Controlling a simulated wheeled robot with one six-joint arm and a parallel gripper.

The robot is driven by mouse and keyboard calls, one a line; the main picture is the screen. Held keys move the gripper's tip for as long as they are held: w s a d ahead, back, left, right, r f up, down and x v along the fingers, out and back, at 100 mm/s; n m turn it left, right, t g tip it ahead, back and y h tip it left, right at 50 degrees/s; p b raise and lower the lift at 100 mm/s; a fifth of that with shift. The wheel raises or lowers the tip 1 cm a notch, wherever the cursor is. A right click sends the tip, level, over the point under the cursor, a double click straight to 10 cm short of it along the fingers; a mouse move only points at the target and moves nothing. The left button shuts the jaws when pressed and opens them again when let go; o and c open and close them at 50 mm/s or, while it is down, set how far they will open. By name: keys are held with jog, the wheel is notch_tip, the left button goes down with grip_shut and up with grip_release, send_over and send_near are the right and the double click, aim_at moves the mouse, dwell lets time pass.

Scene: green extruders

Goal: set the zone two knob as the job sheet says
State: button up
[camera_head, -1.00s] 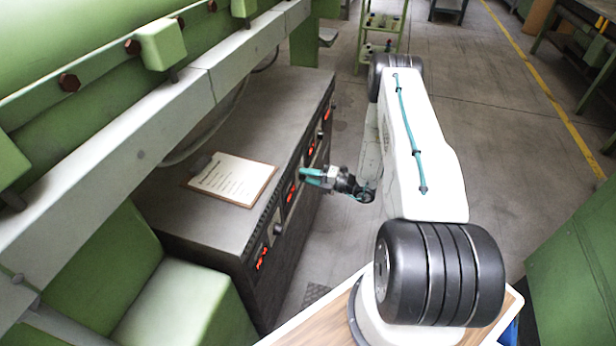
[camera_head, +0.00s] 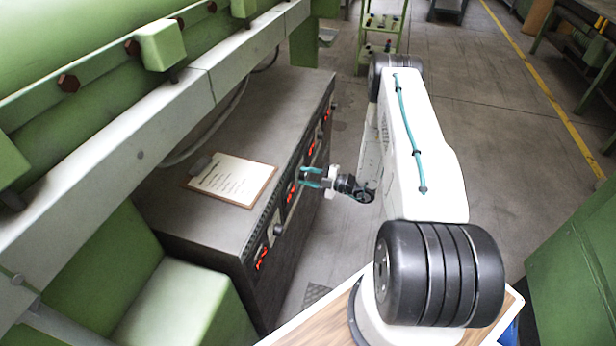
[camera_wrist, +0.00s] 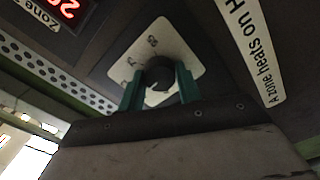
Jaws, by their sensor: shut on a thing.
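In the wrist view a dark round knob (camera_wrist: 160,70) sits on a pale dial plate (camera_wrist: 148,43) with small markings. My gripper (camera_wrist: 159,82) has its two teal fingers on either side of the knob and is shut on it. In the head view my gripper (camera_head: 306,177) reaches the front of the dark control cabinet (camera_head: 258,128), where the fingers hide the knob. A red display (camera_wrist: 67,8) and a label reading "Zone" show beside the dial; the zone number is cut off. The job sheet (camera_head: 232,178) lies on a clipboard on the cabinet top; its writing is too small to read.
Several other red displays line the cabinet front, with a dark knob (camera_head: 278,229) nearer the camera. A placard (camera_wrist: 252,45) reads "A zone heats on H...", cut off. A green machine with a grey beam (camera_head: 150,125) overhangs the left.

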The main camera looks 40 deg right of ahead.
jog(key=shift+d, duration=0.1)
dwell(0.3)
jog(key=o, duration=1)
jog(key=shift+s, duration=0.1)
jog(key=v, duration=0.7)
jog(key=shift+s+d, duration=0.2)
